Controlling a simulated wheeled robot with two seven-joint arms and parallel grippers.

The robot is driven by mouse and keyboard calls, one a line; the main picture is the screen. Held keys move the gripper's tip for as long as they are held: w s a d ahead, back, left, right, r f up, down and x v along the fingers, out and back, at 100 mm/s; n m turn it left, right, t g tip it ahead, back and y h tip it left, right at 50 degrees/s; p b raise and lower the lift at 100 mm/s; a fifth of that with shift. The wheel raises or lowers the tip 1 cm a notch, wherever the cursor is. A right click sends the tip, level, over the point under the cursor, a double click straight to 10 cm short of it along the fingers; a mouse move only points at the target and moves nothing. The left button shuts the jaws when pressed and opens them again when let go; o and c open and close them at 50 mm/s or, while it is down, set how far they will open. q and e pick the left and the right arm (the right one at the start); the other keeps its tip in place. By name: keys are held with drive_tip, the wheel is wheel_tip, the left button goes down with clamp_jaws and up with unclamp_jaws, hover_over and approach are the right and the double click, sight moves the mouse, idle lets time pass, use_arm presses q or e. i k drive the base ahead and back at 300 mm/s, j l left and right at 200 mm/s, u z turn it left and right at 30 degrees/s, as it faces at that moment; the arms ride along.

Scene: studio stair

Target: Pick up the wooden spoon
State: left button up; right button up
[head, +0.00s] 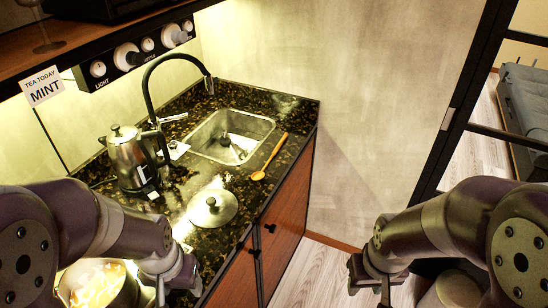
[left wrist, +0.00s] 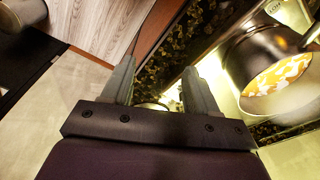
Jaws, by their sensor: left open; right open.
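The wooden spoon (head: 271,157) lies on the dark speckled counter, to the right of the sink and near the counter's right edge. Its bowl end points toward me. My left gripper (head: 172,288) is low in the head view, just right of the pot and well short of the spoon. In the left wrist view its two fingers (left wrist: 160,80) are apart with nothing between them. The spoon cannot be made out there. My right gripper (head: 370,284) is open and empty, off to the right of the counter, over the floor side.
A pot (head: 128,289) with orange-white contents stands beside my left gripper; it also shows in the left wrist view (left wrist: 246,62). A lid (head: 222,213) lies between gripper and spoon. A kettle (head: 128,160), black faucet (head: 148,88) and sink (head: 204,135) are farther back.

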sight(259, 176)
drive_tip(key=i+l, duration=0.55)
drive_tip(key=i, duration=0.2)
drive_tip(key=i+l+u, duration=0.15)
drive_tip(key=u, duration=0.35)
drive_tip(key=i+l+u, duration=0.15)
drive_tip(key=u, duration=0.35)
drive_tip(key=i+l+u, duration=0.1)
drive_tip(key=l+u, duration=0.2)
drive_tip(key=u, duration=0.2)
drive_tip(key=l+u, duration=0.3)
drive_tip(key=u, duration=0.15)
